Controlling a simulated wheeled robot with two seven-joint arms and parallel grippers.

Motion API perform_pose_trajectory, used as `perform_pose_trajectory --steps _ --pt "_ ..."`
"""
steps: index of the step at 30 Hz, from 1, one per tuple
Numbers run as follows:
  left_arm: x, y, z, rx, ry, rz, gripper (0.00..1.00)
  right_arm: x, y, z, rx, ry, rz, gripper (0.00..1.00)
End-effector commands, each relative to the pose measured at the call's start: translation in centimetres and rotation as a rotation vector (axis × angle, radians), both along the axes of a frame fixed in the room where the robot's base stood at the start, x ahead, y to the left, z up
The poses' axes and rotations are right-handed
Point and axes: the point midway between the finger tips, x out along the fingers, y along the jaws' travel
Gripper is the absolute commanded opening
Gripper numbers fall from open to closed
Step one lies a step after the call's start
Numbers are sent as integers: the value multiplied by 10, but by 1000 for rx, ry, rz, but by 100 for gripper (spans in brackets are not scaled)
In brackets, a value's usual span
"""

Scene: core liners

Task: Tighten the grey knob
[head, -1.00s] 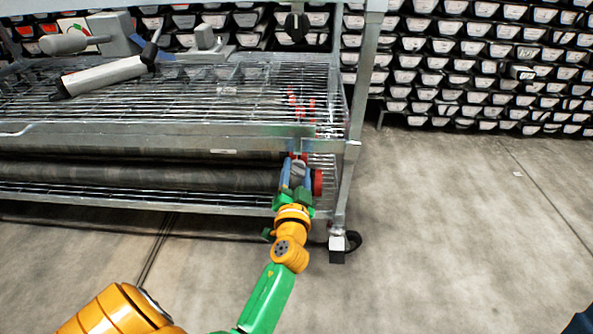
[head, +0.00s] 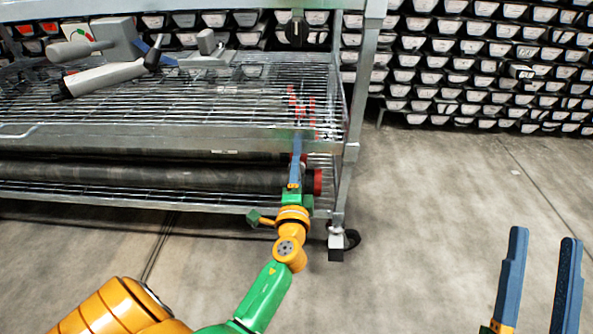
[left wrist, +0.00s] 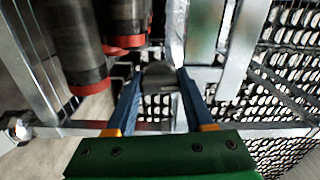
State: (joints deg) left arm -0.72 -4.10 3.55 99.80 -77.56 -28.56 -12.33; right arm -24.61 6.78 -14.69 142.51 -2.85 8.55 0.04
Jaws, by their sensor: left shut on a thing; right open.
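The grey knob (left wrist: 158,76) shows dark and rounded between the two blue fingertips in the left wrist view. My left gripper (left wrist: 160,71) is shut on it, with one finger on either side. In the head view my left gripper (head: 297,152) is at the right end of the rack, below the wire shelf. There its fingers appear edge-on, and I cannot make out the knob behind them. My right gripper (head: 543,235) is open and empty at the lower right of the head view, over bare floor.
The metal rack (head: 240,137) has dark tubes (head: 180,177) with red ends close beside my left gripper. A grey handled tool (head: 105,77) lies on the wire shelf. A black dial (head: 296,29) is higher up. Stacked trays (head: 470,60) line the back. The floor (head: 440,210) at right is clear.

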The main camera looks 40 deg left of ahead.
Motion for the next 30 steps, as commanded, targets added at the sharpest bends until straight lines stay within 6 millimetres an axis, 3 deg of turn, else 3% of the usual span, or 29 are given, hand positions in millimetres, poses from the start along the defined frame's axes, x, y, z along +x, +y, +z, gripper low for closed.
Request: perform_pose_trajectory --steps 9,25,26,29,30 --pt "0 0 -1 91 58 0 0 12 0 -17 -25 107 -10 50" --pt "0 0 -1 109 68 0 0 14 0 -22 -30 130 -11 50" --pt "0 0 -1 109 68 0 55 14 0 -22 -30 130 -11 50" --pt "0 0 -1 109 68 0 82 14 0 -22 -30 130 -11 50" --pt "0 0 -1 109 68 0 82 14 0 -22 -30 129 -11 50"
